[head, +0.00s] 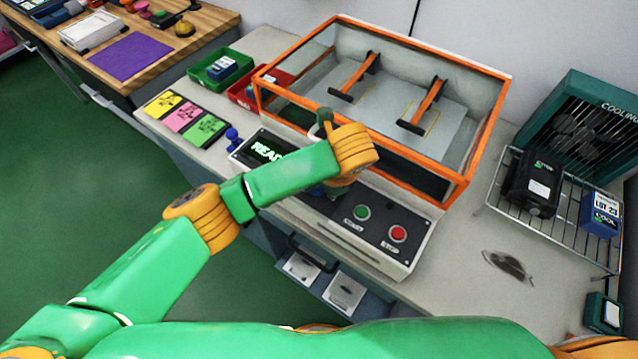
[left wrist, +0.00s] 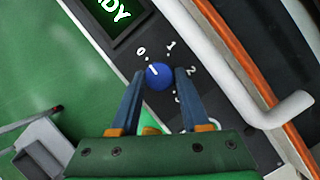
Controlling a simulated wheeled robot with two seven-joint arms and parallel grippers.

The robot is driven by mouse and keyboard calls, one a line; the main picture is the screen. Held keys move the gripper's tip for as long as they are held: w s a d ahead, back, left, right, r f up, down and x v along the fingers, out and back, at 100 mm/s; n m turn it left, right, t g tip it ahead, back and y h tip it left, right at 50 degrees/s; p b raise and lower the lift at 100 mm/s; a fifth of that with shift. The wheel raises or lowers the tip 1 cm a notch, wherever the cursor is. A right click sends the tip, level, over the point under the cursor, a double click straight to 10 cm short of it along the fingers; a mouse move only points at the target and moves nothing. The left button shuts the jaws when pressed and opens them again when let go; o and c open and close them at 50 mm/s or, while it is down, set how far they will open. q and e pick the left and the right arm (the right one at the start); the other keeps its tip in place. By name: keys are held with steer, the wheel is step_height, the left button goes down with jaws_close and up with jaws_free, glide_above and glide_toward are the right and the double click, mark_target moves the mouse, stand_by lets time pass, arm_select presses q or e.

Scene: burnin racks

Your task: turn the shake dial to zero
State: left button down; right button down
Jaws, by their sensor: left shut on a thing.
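The shake dial (left wrist: 159,79) is a round blue knob on a dark panel in the left wrist view, with white numbers 0, 1, 2 and more around it. Its white pointer line points up-left, toward the 0. My left gripper (left wrist: 158,73) has one finger on each side of the knob and is shut on it. In the head view, my left arm covers the dial and the fingers. The dial sits on the console (head: 408,252), beside the green-lit READY display (head: 267,151). My right gripper is not in view.
Green START (head: 362,212) and red STOP (head: 398,233) buttons are right of the dial. An orange-framed clear enclosure (head: 468,180) stands directly behind the console. A wire rack (head: 492,205) with boxes is at the right. A pale curved handle (left wrist: 275,115) is near the gripper.

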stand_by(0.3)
arm_select(q)
steer(key=shift+c, duration=1.9)
jaws_free()
steer(key=shift+w, duration=0.1)
steer(key=v, duration=0.2)
steer(key=shift+d+r+b, duration=0.1)
steer(key=shift+r+b, duration=0.25)
steer(key=shift+r, duration=0.05)
steer(key=p+v, duration=0.2)
steer(key=v, duration=0.1)
steer(key=shift+r, duration=0.3)
steer(key=shift+s+d+r, duration=0.1)
steer(key=shift+s+r, duration=0.15)
steer(key=shift+s, duration=0.15)
